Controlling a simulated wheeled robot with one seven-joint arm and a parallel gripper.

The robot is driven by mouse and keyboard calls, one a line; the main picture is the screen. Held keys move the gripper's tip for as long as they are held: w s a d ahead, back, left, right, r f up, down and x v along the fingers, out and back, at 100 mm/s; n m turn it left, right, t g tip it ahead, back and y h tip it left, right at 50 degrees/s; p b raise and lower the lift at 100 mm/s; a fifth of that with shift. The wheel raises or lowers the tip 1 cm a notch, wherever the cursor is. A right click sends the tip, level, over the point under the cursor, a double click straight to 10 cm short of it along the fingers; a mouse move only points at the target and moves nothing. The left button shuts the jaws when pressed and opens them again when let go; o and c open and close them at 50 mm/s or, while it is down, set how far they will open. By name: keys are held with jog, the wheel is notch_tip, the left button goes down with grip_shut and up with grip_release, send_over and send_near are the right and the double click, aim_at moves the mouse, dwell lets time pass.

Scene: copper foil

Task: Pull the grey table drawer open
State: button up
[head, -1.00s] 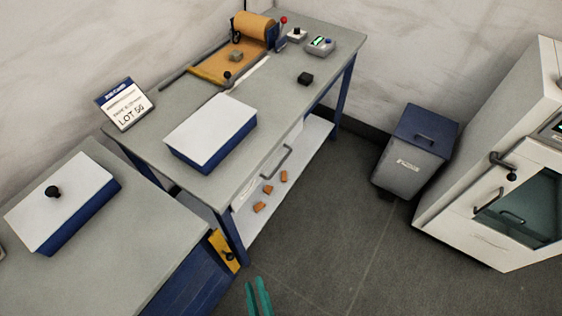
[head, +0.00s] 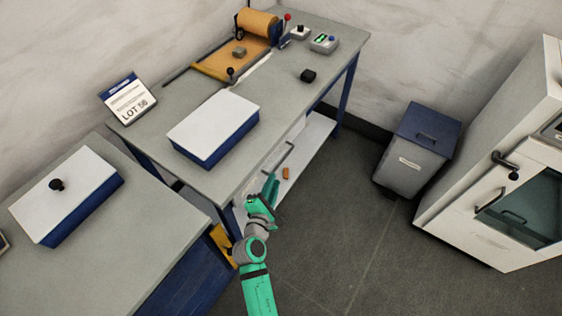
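The grey table's drawer front (head: 254,184) is a pale panel under the front edge of the grey tabletop (head: 222,183). It looks flush with the table. Its grey bar handle (head: 281,157) shows above and beside my gripper. My green gripper (head: 270,183) is just in front of the drawer, at the lower left end of the handle. It hides that end of the handle and part of the drawer front. I cannot tell whether it touches the handle, or how far apart its fingers are.
A white-topped blue box (head: 213,125) and a copper foil roll (head: 257,22) are on the table. An orange piece (head: 285,173) lies on the lower shelf (head: 312,140). A bin (head: 412,160) and a white cabinet (head: 470,220) stand right. Floor between is clear.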

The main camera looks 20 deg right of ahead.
aim_at(280, 164)
jog(key=x, duration=1.1)
jog(key=shift+w+d+r, duration=0.1)
jog(key=shift+d+r, duration=0.1)
jog(key=shift+r, duration=0.05)
grip_shut()
